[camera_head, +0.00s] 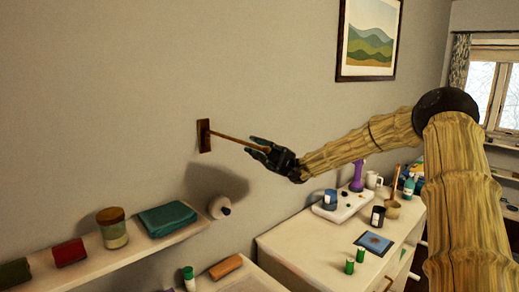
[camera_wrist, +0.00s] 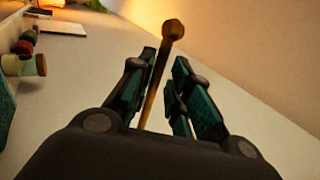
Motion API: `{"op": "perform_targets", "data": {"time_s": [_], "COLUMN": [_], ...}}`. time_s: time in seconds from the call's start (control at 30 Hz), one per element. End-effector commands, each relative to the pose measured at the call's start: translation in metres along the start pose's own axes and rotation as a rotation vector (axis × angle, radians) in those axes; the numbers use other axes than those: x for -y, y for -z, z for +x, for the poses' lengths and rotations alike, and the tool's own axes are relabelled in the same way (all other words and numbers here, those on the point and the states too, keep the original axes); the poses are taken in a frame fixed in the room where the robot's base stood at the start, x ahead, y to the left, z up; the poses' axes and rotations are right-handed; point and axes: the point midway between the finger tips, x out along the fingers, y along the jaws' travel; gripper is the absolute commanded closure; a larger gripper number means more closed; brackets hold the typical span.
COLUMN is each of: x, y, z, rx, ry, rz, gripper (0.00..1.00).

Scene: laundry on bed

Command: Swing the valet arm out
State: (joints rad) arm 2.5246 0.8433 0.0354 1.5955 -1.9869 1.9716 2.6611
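The valet arm (camera_head: 228,139) is a thin wooden rod that stands out from a small dark wooden bracket (camera_head: 204,135) on the wall. My gripper (camera_head: 251,147) is at the rod's right end, its dark green fingers pointing left toward the bracket. In the wrist view the rod (camera_wrist: 157,78) runs between the two fingers of my gripper (camera_wrist: 165,62), with a round knob at its upper end in the picture. The fingers are apart, with a gap beside the rod on the right. The rod lies close to the left finger; whether they touch I cannot tell.
Below, a wall shelf (camera_head: 100,258) holds a jar (camera_head: 112,228), a folded teal cloth (camera_head: 167,217) and red and green items. A white dresser (camera_head: 300,245) at right carries candles, cups and bottles. A framed picture (camera_head: 369,38) hangs above. The wall around the rod is clear.

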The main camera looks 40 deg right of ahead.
Motion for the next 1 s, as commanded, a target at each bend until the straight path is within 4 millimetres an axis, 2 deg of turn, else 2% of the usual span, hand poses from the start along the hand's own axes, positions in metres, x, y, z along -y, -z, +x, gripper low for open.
{"op": "perform_targets", "data": {"time_s": [0.17,0.7,1.0], "x": [0.000,0.000,0.000], "y": [0.000,0.000,0.000], "z": [-0.014,-0.095,-0.117], "rx": [-0.001,-0.004,-0.002], "ry": [0.000,0.004,0.001], "rz": [-0.001,-0.002,-0.001], "gripper": [0.81,0.81,0.81]}}
